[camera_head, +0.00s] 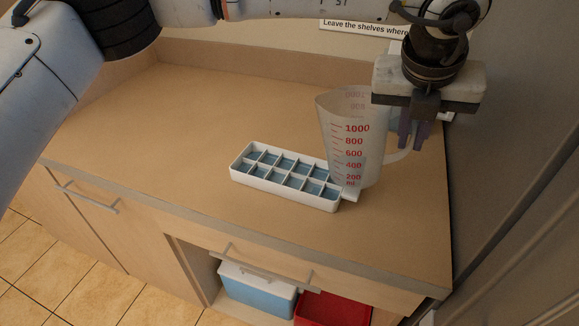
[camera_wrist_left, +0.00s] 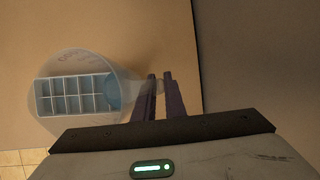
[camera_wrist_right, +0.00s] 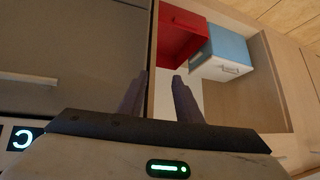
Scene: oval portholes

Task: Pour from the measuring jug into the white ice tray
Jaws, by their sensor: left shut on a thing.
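The clear measuring jug (camera_head: 348,142) with red numbers is held roughly upright at the right end of the white ice tray (camera_head: 285,177). My left gripper (camera_head: 413,145) is shut on the jug's handle (camera_head: 399,150). In the left wrist view, the jug (camera_wrist_left: 70,65) overlaps the tray (camera_wrist_left: 76,97), which shows through it. A blue patch, probably water, shows on the jug's handle side. The tray lies flat on the counter, and its compartments look blue. I cannot tell whether the jug touches the tray. My right gripper (camera_wrist_right: 160,82) is open and empty, away from the counter top.
The wooden counter (camera_head: 180,130) is clear left of and behind the tray. A dark wall (camera_head: 510,120) stands close on the right. A sign (camera_head: 360,27) is at the back. Below the counter are a blue bin (camera_head: 257,290) and a red bin (camera_head: 333,309).

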